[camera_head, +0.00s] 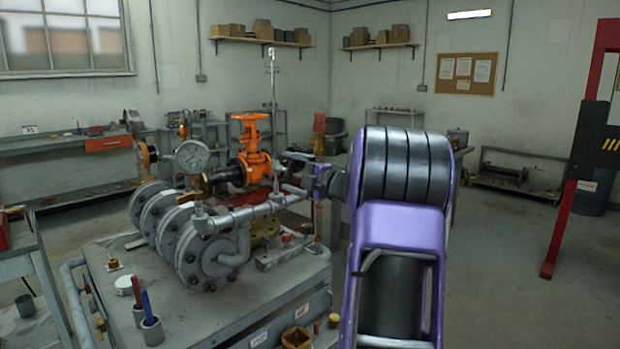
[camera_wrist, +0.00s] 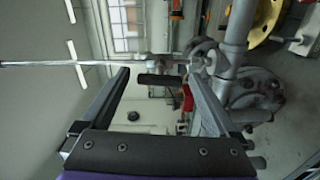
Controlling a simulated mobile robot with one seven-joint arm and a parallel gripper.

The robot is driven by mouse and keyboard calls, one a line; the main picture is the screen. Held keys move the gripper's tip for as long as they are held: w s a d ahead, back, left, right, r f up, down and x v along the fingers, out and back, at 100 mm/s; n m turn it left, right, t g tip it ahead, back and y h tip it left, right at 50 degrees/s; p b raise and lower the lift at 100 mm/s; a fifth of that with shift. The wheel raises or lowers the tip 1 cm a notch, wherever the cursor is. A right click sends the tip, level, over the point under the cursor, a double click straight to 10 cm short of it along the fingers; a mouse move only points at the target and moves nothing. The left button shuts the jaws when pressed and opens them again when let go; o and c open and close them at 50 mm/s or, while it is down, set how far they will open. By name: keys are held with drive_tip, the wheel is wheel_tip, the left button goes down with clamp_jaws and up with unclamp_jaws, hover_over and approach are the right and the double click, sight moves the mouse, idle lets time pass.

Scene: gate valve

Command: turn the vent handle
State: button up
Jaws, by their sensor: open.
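The vent handle, a short dark bar (camera_wrist: 160,80), lies crosswise between the tips of my gripper (camera_wrist: 158,75) in the wrist view. Its right end meets a grey fitting (camera_wrist: 200,62) on the pipework. My gripper's fingers are apart, with a gap between the left finger and the bar; whether the right finger touches anything I cannot tell. In the head view my gripper (camera_head: 290,173) reaches left from my purple arm, beside a thin upright pipe (camera_head: 272,75). The handle is too small and covered to make out clearly there.
Grey flanged pipework (camera_head: 205,240) stands on a bench with a pressure gauge (camera_head: 191,156). An orange valve (camera_head: 252,150) with a handwheel stands behind. A red post (camera_head: 575,180) stands right; the floor between is open.

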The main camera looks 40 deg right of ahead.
drive_tip(key=s+d, duration=0.1)
drive_tip(key=s, duration=1.5)
drive_tip(key=shift+s+d, duration=0.2)
drive_tip(key=shift+s, duration=0.2)
